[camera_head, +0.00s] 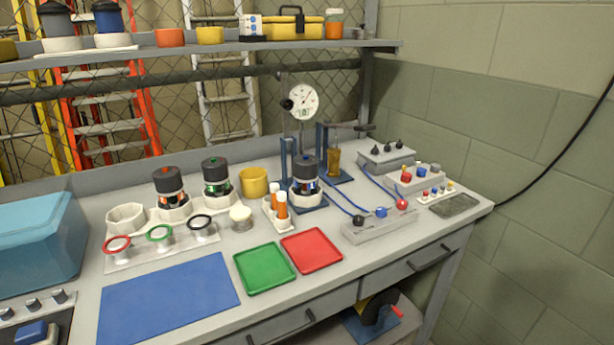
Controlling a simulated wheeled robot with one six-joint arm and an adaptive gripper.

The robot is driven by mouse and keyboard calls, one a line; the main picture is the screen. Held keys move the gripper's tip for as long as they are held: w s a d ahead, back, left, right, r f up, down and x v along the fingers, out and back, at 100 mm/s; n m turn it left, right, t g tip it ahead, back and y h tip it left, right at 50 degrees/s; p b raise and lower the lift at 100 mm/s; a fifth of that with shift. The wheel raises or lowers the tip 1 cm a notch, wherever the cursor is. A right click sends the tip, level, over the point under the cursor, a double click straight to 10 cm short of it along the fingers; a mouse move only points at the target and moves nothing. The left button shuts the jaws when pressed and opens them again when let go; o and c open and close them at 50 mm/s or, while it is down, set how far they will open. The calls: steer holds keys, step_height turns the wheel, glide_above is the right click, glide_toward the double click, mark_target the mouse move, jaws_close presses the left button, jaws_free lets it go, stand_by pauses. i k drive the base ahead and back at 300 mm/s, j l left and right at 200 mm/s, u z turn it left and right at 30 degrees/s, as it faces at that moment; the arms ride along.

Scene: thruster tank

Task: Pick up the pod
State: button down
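Three pod-like canisters with dark caps stand at the back of the workbench. One with a red mark on its cap (168,181) and one with a green mark (215,173) sit upright in white holders at left. A third with a blue mark (305,171) stands upright on a blue stand at centre, under a round dial gauge (300,102). Which one is the task's pod, I cannot tell. My gripper is not in view.
The blue mat (168,298), green tray (264,269) and red tray (311,250) lie empty in front. Coloured rings (159,233), orange-and-white bottles (281,205) and a yellow cup (253,183) stand between. Blue cables run to a grey terminal block (379,226) at right. A shelf (200,50) overhangs behind.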

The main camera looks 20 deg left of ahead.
mark_target(302, 188)
steer(key=i+u, duration=0.2)
steer(key=u, duration=0.25)
steer(key=i+u, duration=0.2)
steer(key=u, duration=0.2)
steer(key=i+u, duration=0.2)
steer(key=u, duration=0.25)
